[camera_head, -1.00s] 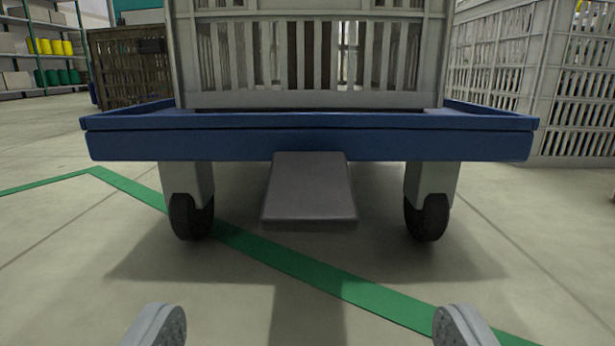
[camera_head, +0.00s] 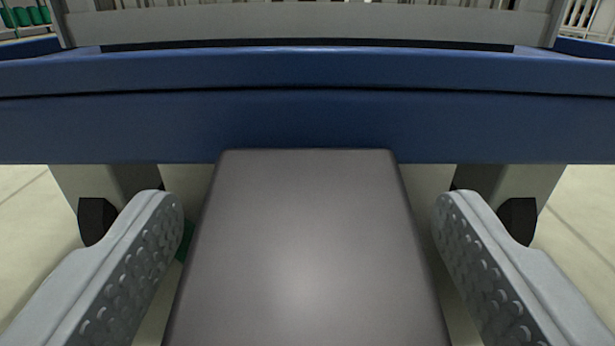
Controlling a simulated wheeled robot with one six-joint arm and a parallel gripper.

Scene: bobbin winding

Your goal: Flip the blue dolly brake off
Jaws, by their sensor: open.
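The blue dolly (camera_head: 300,122) spans the whole width of the view, close in front of me. Its brake pedal, a flat dark grey plate (camera_head: 300,245), slopes down toward me from under the middle of the blue edge. My gripper (camera_head: 308,215) is open, with one finger on each side of the pedal. A gap shows between each finger and the pedal's sides, so neither seems to touch it. The pedal's near end runs out of the bottom of the view.
A light grey crate (camera_head: 300,27) stands on the dolly. Grey caster brackets with dark wheels, left (camera_head: 95,218) and right (camera_head: 518,218), are partly hidden behind my fingers. Pale floor (camera_head: 25,235) lies clear at both sides.

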